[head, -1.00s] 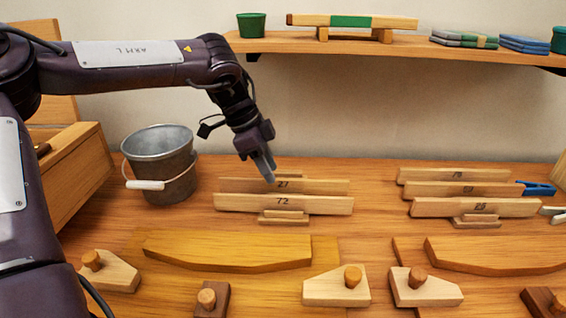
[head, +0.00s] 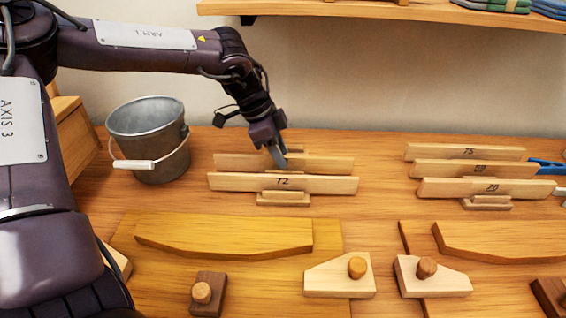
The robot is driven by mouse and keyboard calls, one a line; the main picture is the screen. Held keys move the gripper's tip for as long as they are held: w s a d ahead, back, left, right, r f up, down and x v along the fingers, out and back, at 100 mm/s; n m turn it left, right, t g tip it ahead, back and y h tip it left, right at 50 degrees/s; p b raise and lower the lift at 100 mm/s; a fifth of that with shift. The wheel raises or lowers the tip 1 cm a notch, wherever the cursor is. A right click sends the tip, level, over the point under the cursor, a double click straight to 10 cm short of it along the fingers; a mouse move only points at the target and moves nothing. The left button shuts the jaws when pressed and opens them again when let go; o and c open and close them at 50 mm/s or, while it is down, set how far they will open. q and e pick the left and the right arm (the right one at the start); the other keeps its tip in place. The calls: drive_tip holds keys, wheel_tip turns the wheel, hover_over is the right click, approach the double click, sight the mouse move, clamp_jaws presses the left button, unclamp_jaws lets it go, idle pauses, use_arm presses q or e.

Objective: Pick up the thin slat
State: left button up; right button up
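Two pale wooden slats stand on edge in the left rack (head: 283,200): a front slat (head: 235,183) marked 72 and a rear slat (head: 330,164). Three more stand in the right rack (head: 486,204): a front slat (head: 450,188), a middle slat (head: 440,168) and a back slat (head: 430,152). Which is thinnest is hard to tell. My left gripper (head: 279,158) points down at the middle of the left rack's rear slat, its visible finger overlapping the slat and covering its number. The finger gap is not visible. My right gripper is out of view.
A metal bucket (head: 148,130) stands left of the slats, below my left arm. A yellow-brown curved board (head: 225,235) and pale blocks with pegs (head: 340,277) lie in front. A wall shelf (head: 400,12) runs above. A blue-handled tool (head: 547,167) is at the right.

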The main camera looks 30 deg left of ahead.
use_arm(q)
drive_tip(key=shift+d+f, duration=0.15)
drive_tip(key=shift+f, duration=0.1)
drive_tip(key=shift+f+b, duration=0.25)
drive_tip(key=shift+b, duration=0.1)
idle(0.3)
clamp_jaws()
